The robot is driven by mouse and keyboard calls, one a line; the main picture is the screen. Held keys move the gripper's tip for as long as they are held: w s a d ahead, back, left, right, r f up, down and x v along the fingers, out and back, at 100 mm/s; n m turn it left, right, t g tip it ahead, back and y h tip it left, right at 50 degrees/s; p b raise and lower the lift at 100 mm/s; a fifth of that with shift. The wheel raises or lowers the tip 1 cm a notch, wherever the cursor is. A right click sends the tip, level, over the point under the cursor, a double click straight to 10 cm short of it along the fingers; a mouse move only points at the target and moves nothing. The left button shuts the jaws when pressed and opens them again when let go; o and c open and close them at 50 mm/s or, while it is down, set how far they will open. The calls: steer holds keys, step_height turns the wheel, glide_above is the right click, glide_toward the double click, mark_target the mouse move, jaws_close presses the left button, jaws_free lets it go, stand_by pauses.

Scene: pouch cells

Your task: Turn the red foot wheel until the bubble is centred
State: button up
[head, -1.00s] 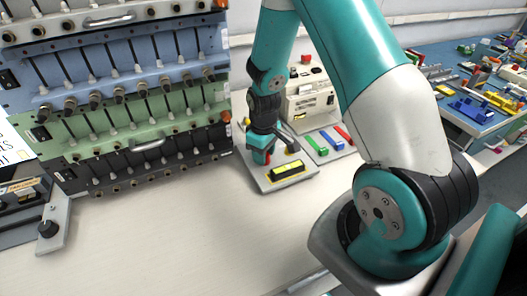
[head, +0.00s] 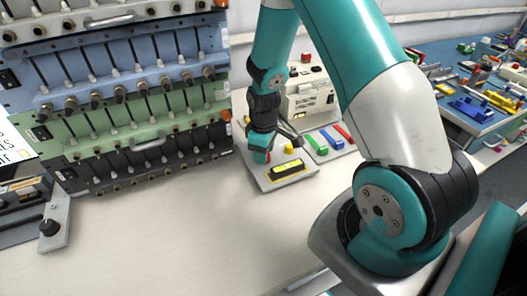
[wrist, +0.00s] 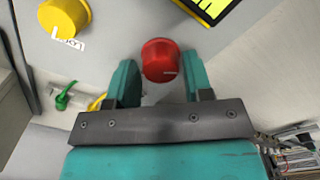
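The red foot wheel (wrist: 161,60) sits between the two teal fingers of my gripper (wrist: 160,82) in the wrist view. Both fingers appear to touch its sides, and a pale mark shows on its rim. In the head view my gripper (head: 262,156) points down at the left side of a grey levelling plate (head: 270,183) and hides most of the wheel. The level vial (head: 287,170), yellow and black, lies on the plate. It is partly in the wrist view (wrist: 208,8), cut by the top edge. The bubble's position is too small to tell.
A yellow knob (wrist: 65,17) with a white label stands on the same plate. Green, blue and red bars lie on a tray behind, near a cream box (head: 310,100). A rack of cell channels (head: 140,110) stands at left. The front bench (head: 190,235) is clear.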

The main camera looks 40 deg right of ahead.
steer(key=shift+o, duration=1)
step_height(320, 180, up, 17)
steer(key=shift+r, duration=0.2)
steer(key=s+a+r+y, duration=0.1)
steer(key=s+a+r, duration=0.2)
steer(key=s+a, duration=0.3)
steer(key=s+a+r+y, duration=0.1)
steer(key=s+a+r, duration=0.3)
steer(key=s+a, duration=0.3)
steer(key=s+a+r+n+y+p, duration=0.1)
steer(key=s+a+r+y, duration=0.1)
steer(key=s+a, duration=0.4)
steer(key=a+r, duration=0.1)
steer(key=a, duration=0.2)
steer(key=shift+s+r, duration=0.25)
steer(key=shift+r, duration=0.05)
stand_by(1.9)
